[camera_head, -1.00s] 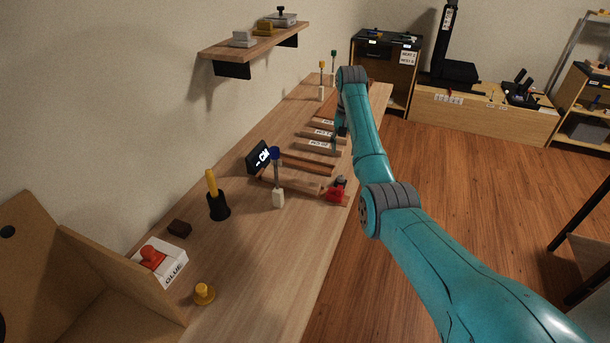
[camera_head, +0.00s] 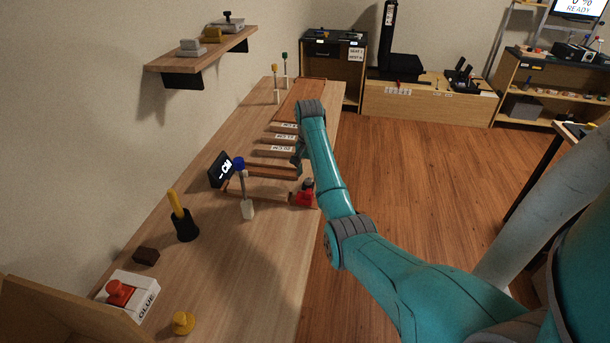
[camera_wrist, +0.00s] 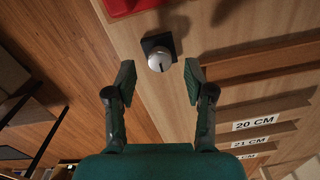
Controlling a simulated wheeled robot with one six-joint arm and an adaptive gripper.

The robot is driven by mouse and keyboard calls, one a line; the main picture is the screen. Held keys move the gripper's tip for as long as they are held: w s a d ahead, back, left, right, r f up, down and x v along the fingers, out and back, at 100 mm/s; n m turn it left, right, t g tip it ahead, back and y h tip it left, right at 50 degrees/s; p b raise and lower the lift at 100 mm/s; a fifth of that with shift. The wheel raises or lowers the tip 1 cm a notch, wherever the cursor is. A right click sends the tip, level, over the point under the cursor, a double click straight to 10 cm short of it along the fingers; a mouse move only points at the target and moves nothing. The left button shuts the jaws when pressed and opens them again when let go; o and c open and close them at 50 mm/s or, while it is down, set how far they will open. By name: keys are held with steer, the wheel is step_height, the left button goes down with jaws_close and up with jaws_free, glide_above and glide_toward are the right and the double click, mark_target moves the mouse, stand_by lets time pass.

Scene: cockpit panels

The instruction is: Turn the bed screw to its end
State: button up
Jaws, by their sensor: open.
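A round silver knob (camera_wrist: 160,61) with a dark line mark sits on a black square base at the wooden bench's edge in the wrist view. It looks like the bed screw, though no label shows. A dark knob (camera_head: 307,184) beside the red part appears to be the same one in the head view. My gripper (camera_wrist: 159,80) is open and empty, its two green fingertips apart on either side of the knob's near side in the picture. Whether they are level with the knob cannot be told. In the head view my gripper (camera_head: 298,162) is small and partly hidden by my arm.
A red part (camera_head: 304,199) stands next to the knob. Labelled boards (camera_head: 277,149) lie beyond. A dark holder with a yellow handle (camera_head: 182,221) is nearer. Open floor lies right of the bench.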

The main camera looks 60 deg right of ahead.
mark_target(308, 181)
steer(key=shift+f, duration=1.15)
jaws_close()
